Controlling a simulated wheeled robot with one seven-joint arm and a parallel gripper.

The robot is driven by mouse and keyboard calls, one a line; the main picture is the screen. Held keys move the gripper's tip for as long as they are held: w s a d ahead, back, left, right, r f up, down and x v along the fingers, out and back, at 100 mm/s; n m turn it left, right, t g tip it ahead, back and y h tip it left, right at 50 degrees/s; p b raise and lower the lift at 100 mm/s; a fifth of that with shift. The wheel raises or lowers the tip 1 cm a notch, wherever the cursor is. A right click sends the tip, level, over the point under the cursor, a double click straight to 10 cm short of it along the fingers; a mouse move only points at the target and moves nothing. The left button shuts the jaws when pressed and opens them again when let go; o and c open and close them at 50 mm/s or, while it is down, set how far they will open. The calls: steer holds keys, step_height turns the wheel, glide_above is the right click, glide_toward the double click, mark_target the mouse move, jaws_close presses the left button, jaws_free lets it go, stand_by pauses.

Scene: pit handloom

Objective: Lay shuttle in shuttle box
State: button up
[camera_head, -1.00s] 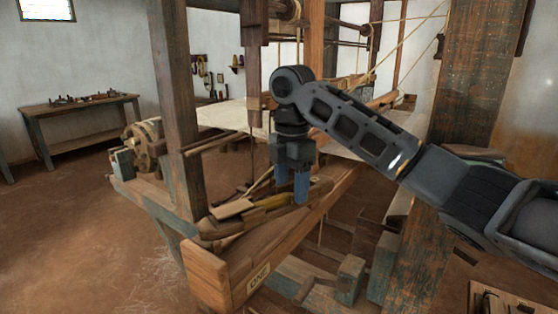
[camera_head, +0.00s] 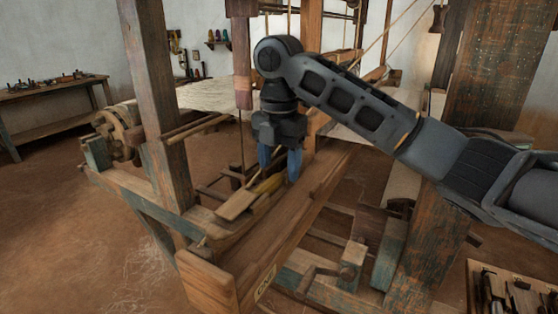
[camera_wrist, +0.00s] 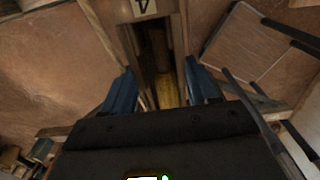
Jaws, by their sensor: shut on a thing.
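My gripper (camera_head: 280,172) points down with its blue fingers around the wooden shuttle with yellow yarn (camera_head: 266,187), shut on it. The shuttle lies lengthwise along the shuttle box (camera_head: 215,285), the long wooden trough at the near end of the loom beam. It is low, at or just above the trough; I cannot tell whether it touches the floor of the box. In the wrist view the yellow yarn (camera_wrist: 166,92) shows between the two fingers, with dark wooden walls to each side. The rest of the shuttle is partly hidden by the gripper.
A loom post (camera_head: 160,110) stands left of the gripper, and a wide post (camera_head: 490,90) stands to the right. A flat wooden strip (camera_head: 238,203) lies beside the shuttle. A tool tray (camera_head: 510,290) is at lower right. A workbench (camera_head: 50,88) is far left.

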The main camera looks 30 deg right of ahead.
steer(key=shift+f, duration=0.85)
step_height(320, 180, down, 3)
steer(key=shift+r+b, duration=0.2)
steer(key=shift+b, duration=0.9)
steer(key=shift+f+b, duration=0.6)
steer(key=shift+f, duration=1.2)
steer(key=o, duration=1.3)
